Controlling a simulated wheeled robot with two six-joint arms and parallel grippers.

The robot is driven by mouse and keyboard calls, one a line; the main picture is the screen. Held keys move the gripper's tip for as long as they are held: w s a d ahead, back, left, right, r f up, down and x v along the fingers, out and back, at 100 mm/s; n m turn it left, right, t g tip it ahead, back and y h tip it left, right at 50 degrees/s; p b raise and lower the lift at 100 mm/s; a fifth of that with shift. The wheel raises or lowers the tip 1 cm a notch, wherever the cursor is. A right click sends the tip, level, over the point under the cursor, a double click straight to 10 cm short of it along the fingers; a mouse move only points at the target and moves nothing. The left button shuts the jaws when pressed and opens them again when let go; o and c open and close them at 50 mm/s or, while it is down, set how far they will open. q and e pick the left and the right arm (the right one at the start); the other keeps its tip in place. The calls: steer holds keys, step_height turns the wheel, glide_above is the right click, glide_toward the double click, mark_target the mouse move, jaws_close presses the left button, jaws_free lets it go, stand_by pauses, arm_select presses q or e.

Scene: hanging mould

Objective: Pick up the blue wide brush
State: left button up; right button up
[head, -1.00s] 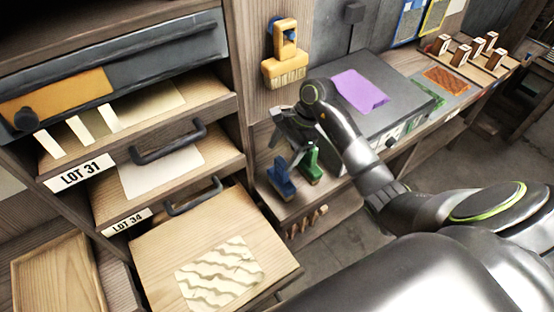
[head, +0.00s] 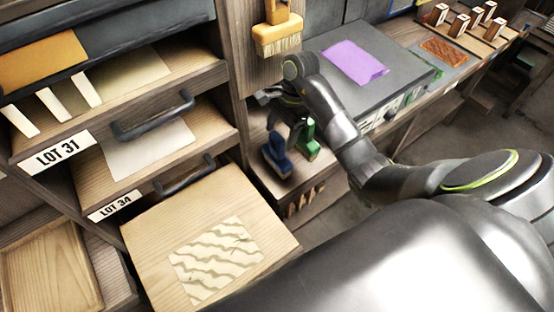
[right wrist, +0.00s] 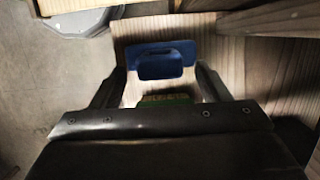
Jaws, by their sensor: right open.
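The blue wide brush (head: 277,155) stands on a low wooden shelf in the head view, left of a green brush (head: 308,142). My right gripper (head: 276,104) is above the blue brush, partly hidden by its own arm. In the right wrist view, the gripper (right wrist: 160,76) is open, its fingers wide apart. The blue brush (right wrist: 181,52) shows ahead between and just beyond the fingertips. The green brush (right wrist: 163,101) is partly hidden by the gripper body. Nothing is held. My left gripper is not in view.
A yellow brush (head: 277,36) hangs on the wooden panel above. A grey box with a purple sheet (head: 354,62) stands right of the brushes. Drawers with handles (head: 152,117) stick out at the left. A board with wooden stamps (head: 467,23) is at the back right.

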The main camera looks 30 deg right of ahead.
mark_target(275, 148)
steer(key=p+x, duration=0.1)
steer(key=x, duration=0.3)
steer(key=shift+a+p, duration=0.35)
steer(key=shift+p, duration=0.05)
steer(key=shift+f, duration=0.3)
steer(key=c, duration=1.5)
steer(key=shift+o, duration=0.2)
steer(key=shift+r, duration=0.1)
